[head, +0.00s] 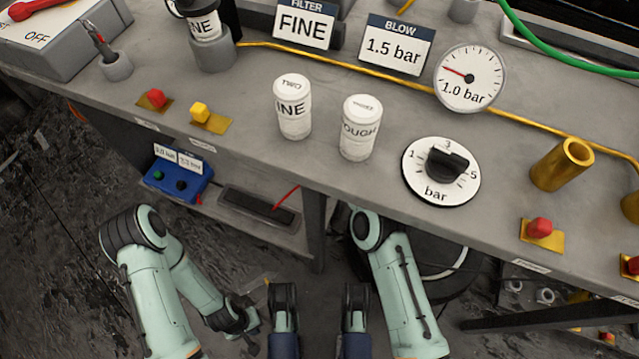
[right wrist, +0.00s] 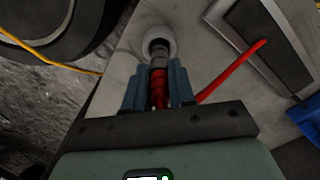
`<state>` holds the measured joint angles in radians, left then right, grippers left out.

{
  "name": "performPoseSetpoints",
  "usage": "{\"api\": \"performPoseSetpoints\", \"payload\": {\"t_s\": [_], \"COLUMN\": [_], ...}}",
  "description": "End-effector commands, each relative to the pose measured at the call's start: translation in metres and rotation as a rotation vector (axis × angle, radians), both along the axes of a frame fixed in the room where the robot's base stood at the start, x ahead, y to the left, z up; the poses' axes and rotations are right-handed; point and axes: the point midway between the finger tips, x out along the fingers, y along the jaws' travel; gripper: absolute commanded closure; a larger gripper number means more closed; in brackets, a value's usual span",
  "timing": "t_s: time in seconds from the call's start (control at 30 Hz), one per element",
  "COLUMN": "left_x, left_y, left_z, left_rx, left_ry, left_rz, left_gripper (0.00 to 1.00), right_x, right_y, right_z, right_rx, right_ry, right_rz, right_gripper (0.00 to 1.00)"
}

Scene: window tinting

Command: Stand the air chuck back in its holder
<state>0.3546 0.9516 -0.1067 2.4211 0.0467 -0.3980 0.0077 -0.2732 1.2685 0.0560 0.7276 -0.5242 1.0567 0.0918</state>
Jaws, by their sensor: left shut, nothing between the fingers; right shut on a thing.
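In the right wrist view my right gripper (right wrist: 158,75) is shut on the air chuck (right wrist: 158,92), which has a red body and a grey metal end. The metal end lines up with a round, pale holder (right wrist: 160,31) with a dark opening. I cannot tell whether the end is inside the opening or just before it. In the head view my left gripper (head: 242,319) is shut and empty, low in front of the bench. The right gripper, the chuck and the holder are hidden there.
A red hose (right wrist: 232,70) runs right of the chuck, towards a dark tray (right wrist: 280,38). A blue box (head: 178,180) stands on the lower shelf. The bench top (head: 345,180) holds white canisters, a dial (head: 441,171) and a brass cup (head: 562,165).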

Motion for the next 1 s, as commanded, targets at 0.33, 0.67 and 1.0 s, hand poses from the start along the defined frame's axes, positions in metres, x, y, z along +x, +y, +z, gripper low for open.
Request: {"api": "performPoseSetpoints", "payload": {"t_s": [0.33, 0.67, 1.0], "left_x": [0.000, 0.000, 0.000], "left_y": [0.000, 0.000, 0.000], "left_z": [0.000, 0.000, 0.000], "left_rx": [0.000, 0.000, 0.000], "left_ry": [0.000, 0.000, 0.000], "left_rz": [0.000, 0.000, 0.000], "left_gripper": [1.00, 1.00, 1.00], "right_x": [0.000, 0.001, 0.000], "right_y": [0.000, 0.000, 0.000], "right_z": [-0.003, -0.011, -0.020], "right_rx": [0.000, 0.000, 0.000], "right_ry": [0.000, -0.001, 0.000], "right_rz": [0.000, 0.000, 0.000], "right_gripper": [1.00, 1.00, 1.00]}}
